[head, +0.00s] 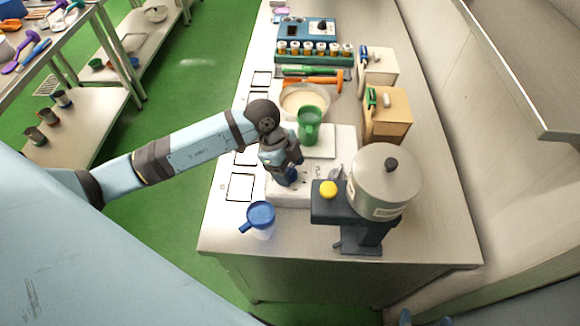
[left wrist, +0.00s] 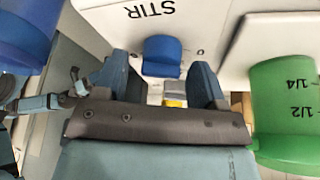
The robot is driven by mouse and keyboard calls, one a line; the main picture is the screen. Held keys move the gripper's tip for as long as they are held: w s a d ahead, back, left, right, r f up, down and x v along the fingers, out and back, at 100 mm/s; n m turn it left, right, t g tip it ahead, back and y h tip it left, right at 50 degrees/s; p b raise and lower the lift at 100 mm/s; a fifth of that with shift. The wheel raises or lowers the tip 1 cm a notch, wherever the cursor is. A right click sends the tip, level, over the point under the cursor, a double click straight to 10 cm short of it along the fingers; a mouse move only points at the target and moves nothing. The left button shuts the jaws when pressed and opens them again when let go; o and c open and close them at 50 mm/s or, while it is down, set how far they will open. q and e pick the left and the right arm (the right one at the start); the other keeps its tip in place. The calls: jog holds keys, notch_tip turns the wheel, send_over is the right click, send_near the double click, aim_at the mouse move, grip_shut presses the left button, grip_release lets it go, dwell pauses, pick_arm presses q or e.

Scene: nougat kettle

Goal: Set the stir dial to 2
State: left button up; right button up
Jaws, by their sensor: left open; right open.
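The blue stir dial (left wrist: 162,55) sits on a white panel below the printed word STIR in the left wrist view. Its pointer and setting numbers cannot be read. My left gripper (left wrist: 163,80) is open, with one finger on each side of the dial's near end in that view; I cannot tell whether they touch it. In the head view my left gripper (head: 290,178) is over the front left of the white unit (head: 284,199) and hides the dial. Two dark blue tips of my right gripper (head: 425,320) show at the bottom edge, apart and empty.
A kettle (head: 384,182) with a yellow knob (head: 328,190) stands right of the left gripper.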

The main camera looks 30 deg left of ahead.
pick_arm(q)
jog(key=shift+d+f, duration=0.1)
jog(key=shift+f, duration=0.2)
jog(key=c, duration=0.9)
jog(key=shift+w+r+m+g, duration=0.1)
jog(key=shift+m+g, duration=0.3)
jog(key=shift+m, duration=0.7)
jog(key=shift+m+g+p, duration=0.3)
jog(key=shift+m+g, duration=0.2)
jog(key=shift+m, duration=0.7)
jog(key=shift+m+g+y+b, duration=0.3)
jog(key=shift+m+g+y, duration=0.25)
jog(key=shift+m, duration=1.45)
